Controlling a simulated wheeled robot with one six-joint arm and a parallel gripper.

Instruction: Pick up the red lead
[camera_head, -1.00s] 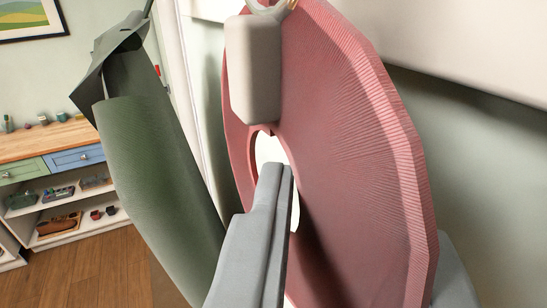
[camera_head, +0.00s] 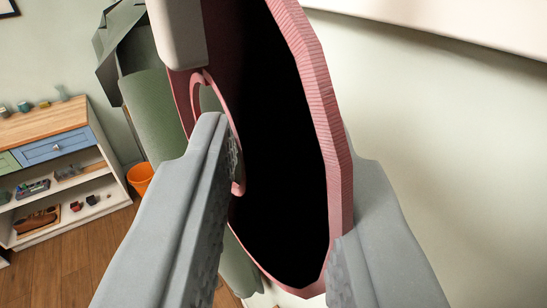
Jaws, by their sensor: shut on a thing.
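The red lead (camera_head: 322,100) is a large, ribbed, disc-shaped coil with a hole near its left side. It fills the middle of the view, close up, and its broad face now looks black. A pale grey block (camera_head: 178,32) sits against its upper left. My gripper (camera_head: 285,185) is shut on the red lead. Its left finger lies across the face by the hole, and its right finger is at the outer right rim. The lower part of the coil is partly hidden by the fingers.
A long dark green object (camera_head: 152,105) hangs just left of the lead. A wooden-topped shelf unit (camera_head: 45,122) with small items and an orange bucket (camera_head: 140,180) stand further left. A pale wall (camera_head: 440,140) is on the right, with a white ledge (camera_head: 460,25) above.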

